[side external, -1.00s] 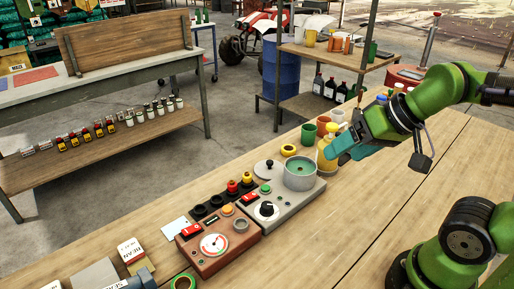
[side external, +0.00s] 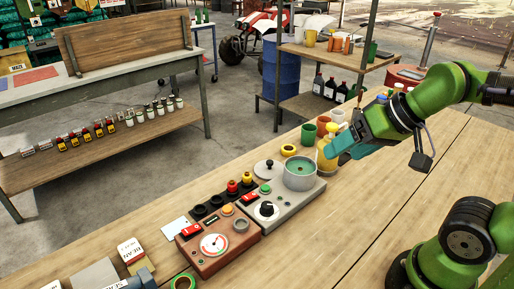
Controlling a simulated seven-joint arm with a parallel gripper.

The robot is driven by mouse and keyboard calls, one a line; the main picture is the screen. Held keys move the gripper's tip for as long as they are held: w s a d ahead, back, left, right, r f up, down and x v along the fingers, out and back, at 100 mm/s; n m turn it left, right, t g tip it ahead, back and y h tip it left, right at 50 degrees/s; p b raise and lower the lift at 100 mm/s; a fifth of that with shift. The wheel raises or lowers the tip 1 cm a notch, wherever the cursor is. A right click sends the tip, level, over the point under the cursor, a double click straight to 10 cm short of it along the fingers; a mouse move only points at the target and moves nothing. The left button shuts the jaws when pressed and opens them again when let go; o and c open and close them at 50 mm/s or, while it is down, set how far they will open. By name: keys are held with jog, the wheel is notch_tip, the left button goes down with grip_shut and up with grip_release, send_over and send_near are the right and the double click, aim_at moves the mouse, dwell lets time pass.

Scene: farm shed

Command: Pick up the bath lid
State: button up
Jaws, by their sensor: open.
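The bath lid (side external: 267,169) is a light grey disc with a dark knob. It lies left of the round metal bath (side external: 299,175), at the back of the grey control unit. The bath is uncovered and shows green liquid inside. My gripper (side external: 333,152) is in the air to the right of the lid and above the right side of the bath. It is teal, points down to the left and holds nothing that I can see. The gap between its fingers is hard to make out from this side.
A yellow bottle (side external: 326,158) stands behind my gripper, with green and orange cups (side external: 308,134) beyond it. A yellow tape roll (side external: 288,150) lies behind the lid. The bench's right side is clear.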

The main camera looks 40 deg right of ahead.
dwell(0.4)
jog(key=c, duration=0.4)
jog(key=g+h, duration=0.3)
jog(key=g, duration=0.1)
send_near(270, 161)
jog(key=f, duration=0.3)
jog(key=shift+w+a+f, duration=0.2)
jog(key=shift+w+f, duration=0.05)
jog(key=shift+f, duration=0.05)
jog(key=shift+w+d+x, duration=0.1)
jog(key=shift+d+x, duration=0.05)
jog(key=shift+x, duration=1.15)
jog(key=shift+w+d+x, duration=0.1)
jog(key=shift+x, duration=1.25)
